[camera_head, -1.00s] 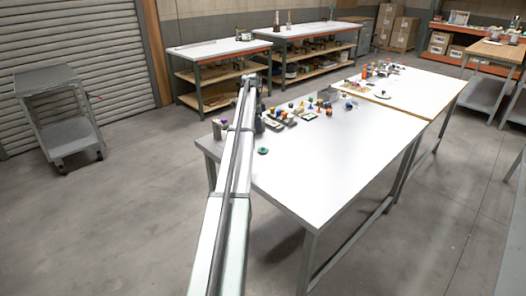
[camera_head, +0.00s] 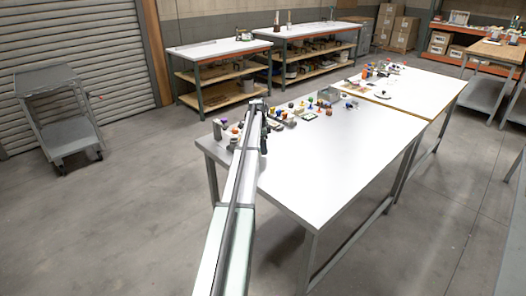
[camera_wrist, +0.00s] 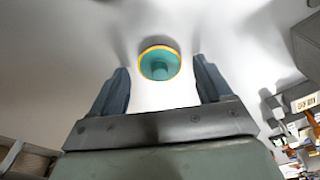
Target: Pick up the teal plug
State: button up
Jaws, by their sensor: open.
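The teal plug (camera_wrist: 160,64) shows in the wrist view as a round teal disc with a yellow-orange rim and a small teal knob at its middle. It lies on the white table, just beyond and between the fingertips of my gripper (camera_wrist: 160,80). My gripper is open and empty, with one dark finger on each side and clear gaps to the plug. In the head view my arm hides the plug, and my gripper (camera_head: 264,146) is a small dark shape above the left part of the table.
The white table (camera_head: 330,160) has a wide clear area to the right of my arm. Several small coloured pieces (camera_head: 310,105) stand along its far edge. In the wrist view, grey boxes and coloured items show at the right edge.

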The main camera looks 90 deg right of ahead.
jog(key=shift+f, duration=0.3)
jog(key=shift+c, duration=0.4)
jog(key=c, duration=1)
jog(key=shift+r, duration=0.15)
notch_tip(320, 180, up, 8)
jog(key=shift+r, duration=0.25)
jog(key=w, duration=0.4)
jog(key=w+r, duration=0.1)
jog(key=w, duration=0.8)
jog(key=shift+w+d+r, duration=0.15)
jog(key=shift+w+r, duration=0.1)
jog(key=shift+w, duration=0.1)
